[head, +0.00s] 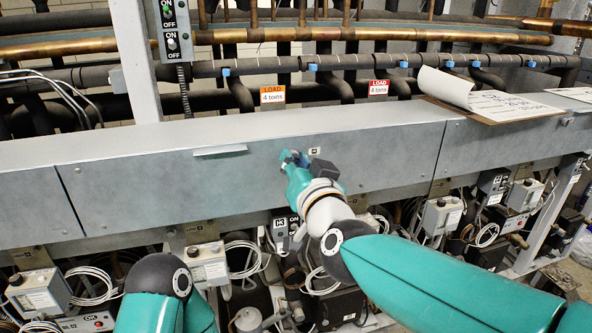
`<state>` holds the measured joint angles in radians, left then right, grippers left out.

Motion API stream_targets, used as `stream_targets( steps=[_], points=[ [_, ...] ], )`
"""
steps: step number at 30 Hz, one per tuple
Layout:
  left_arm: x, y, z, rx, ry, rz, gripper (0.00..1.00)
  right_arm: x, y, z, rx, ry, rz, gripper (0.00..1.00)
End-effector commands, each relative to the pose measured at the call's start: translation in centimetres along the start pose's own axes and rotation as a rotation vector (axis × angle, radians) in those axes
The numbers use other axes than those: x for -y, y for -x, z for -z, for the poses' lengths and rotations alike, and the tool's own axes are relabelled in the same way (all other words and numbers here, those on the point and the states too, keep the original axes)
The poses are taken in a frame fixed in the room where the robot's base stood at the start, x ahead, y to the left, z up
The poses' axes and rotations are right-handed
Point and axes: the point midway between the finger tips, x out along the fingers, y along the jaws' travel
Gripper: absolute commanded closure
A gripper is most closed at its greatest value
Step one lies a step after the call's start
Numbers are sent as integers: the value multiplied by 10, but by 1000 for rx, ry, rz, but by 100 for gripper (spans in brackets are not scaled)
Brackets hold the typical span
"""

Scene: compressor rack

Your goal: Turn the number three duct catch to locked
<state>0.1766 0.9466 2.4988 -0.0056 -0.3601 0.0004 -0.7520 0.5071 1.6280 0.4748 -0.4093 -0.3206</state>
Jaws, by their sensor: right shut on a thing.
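The long grey duct (150,185) runs across the view, with its front face toward me. My right gripper (291,158) is at the upper part of this front face, near the middle. It is shut on the duct catch, which its fingers and body mostly hide, so I cannot read the catch's position. A small white label (314,151) sits just right of the fingertips; its mark is too small to read. My left arm shows at the bottom left, but its gripper is not in view.
A clipboard with papers (497,105) lies on the duct top at the right. Orange (272,95) and red (379,88) load tags stand behind the duct. Below are compressors, switch boxes (207,265) and looped cables. The duct top left of the clipboard is mostly clear.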

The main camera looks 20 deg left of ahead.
Motion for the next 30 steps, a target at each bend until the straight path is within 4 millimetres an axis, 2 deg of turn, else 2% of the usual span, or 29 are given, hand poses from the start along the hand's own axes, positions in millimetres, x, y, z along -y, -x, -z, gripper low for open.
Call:
stream_targets(
  steps=[9, 30],
  points=[
    [7, -19, 0, 0, 0, 0, 100, -2, 0, -2, -1, -305, -1, 100],
    [16, -45, 0, 0, 0, 0, 100, -3, 0, -2, -2, -956, -4, 100]
  ],
)
